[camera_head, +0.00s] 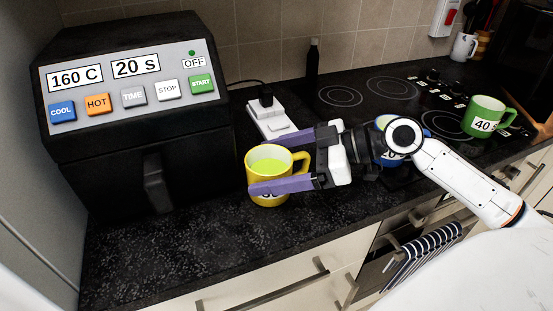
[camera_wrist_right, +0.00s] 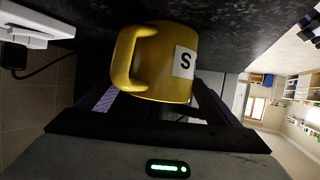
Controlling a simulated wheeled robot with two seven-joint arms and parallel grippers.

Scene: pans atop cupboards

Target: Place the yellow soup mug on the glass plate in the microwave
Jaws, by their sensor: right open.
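The yellow soup mug (camera_head: 268,166) stands upright on the dark counter, with light green content inside. Its handle faces right in the head view. My right gripper (camera_head: 283,162) is open, with one purple finger on the far side of the mug and one on the near side. In the right wrist view the mug (camera_wrist_right: 165,65) lies between the fingers, its handle at the left and a white label at the right. Whether the fingers touch it, I cannot tell. My left gripper is not in view.
A white power strip (camera_head: 268,121) with a black plug lies behind the mug. A blue mug (camera_head: 384,123) is partly hidden behind my right arm. The counter in front of the microwave is clear.

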